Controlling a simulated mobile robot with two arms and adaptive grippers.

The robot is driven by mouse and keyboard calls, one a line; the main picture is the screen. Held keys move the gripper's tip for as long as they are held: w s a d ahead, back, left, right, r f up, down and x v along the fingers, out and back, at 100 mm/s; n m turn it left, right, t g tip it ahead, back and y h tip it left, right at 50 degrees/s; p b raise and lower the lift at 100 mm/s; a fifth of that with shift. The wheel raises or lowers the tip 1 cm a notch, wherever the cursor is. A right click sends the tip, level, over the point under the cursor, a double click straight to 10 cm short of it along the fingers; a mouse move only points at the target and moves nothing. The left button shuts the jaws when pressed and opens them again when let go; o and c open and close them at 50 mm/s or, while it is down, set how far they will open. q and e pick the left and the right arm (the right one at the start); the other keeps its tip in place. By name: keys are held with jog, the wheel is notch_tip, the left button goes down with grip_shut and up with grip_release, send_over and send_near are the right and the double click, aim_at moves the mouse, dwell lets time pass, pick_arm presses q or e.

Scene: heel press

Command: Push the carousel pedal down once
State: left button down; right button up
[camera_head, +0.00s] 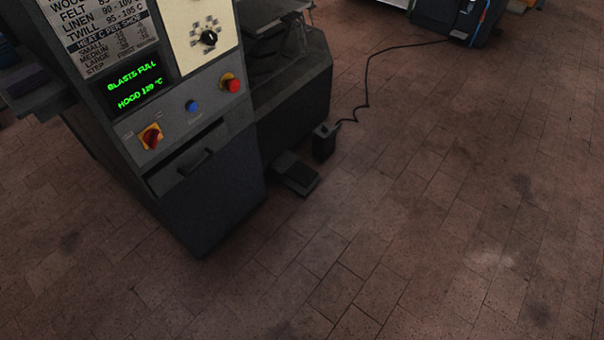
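A dark, flat foot pedal (295,174) lies on the tiled floor at the base of the machine, right of the control cabinet. It is likely the carousel pedal, but I can read no label on it. I cannot tell its exact tilt. A small black box (324,141) stands just behind it to the right, with a black cable (366,88) running up to the back. Neither of my grippers shows in the head view.
The grey control cabinet (215,205) fills the left, with a green-text display (134,84), a red button (233,86), a blue button (193,106), a red-yellow switch (150,136) and a drawer handle (195,162). Another machine (455,18) stands at the back. The brown tiled floor (430,220) is clear.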

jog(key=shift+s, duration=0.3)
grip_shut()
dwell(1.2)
